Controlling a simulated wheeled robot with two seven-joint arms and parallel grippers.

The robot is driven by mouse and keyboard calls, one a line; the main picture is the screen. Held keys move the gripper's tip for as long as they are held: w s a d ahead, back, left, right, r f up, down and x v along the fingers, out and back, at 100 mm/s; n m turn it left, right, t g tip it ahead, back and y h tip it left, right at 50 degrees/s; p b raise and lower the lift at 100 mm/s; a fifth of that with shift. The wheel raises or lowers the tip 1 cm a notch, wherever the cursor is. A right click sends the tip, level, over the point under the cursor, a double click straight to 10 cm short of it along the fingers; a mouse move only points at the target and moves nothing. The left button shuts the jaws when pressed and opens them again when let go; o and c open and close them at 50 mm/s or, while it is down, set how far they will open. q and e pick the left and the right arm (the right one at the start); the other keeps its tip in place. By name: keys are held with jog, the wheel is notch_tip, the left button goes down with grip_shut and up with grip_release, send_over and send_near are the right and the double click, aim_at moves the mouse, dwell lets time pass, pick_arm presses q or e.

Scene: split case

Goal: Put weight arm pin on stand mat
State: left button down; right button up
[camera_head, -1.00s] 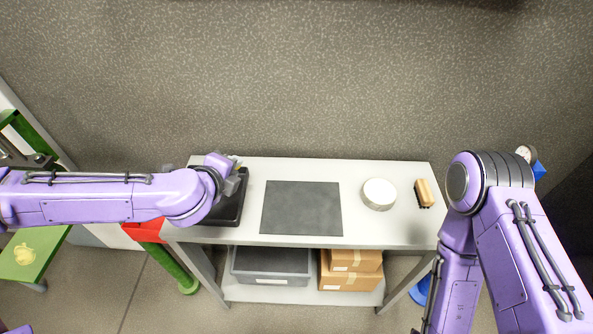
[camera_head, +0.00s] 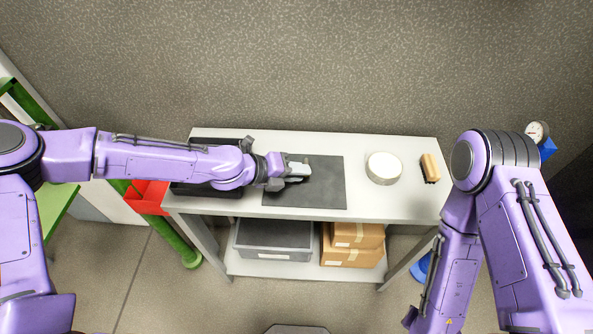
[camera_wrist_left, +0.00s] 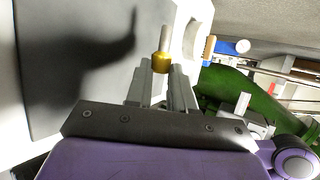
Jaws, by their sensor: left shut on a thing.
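The stand mat (camera_head: 328,187) is a flat dark grey rectangle in the middle of the white table; it also fills the upper left of the left wrist view (camera_wrist_left: 65,90). My left gripper (camera_head: 300,172) is over the left half of the mat. It is shut on the weight arm pin (camera_wrist_left: 162,60), which shows a gold collar and a pale shaft beyond the fingertips. A shadow of gripper and pin falls on the mat; the pin seems held above it. The pin's lower part is hidden between the fingers. My right arm shows at right, its gripper out of view.
A black tray (camera_head: 191,189) lies at the table's left end, partly behind my left arm. A white round object (camera_head: 383,168) and a wooden brush (camera_head: 430,167) stand right of the mat. A grey bin (camera_head: 272,240) and cardboard boxes (camera_head: 352,250) fill the lower shelf.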

aim_at(297, 188)
pick_arm(q)
jog(key=shift+s+f+b, duration=0.1)
jog(key=shift+f+b, duration=0.3)
jog(key=shift+f, duration=0.35)
jog(key=shift+f+b, duration=0.55)
jog(key=shift+f, duration=0.15)
jog(key=c, duration=0.9)
grip_release()
jog(key=shift+s, duration=0.1)
jog(key=shift+f, duration=0.2)
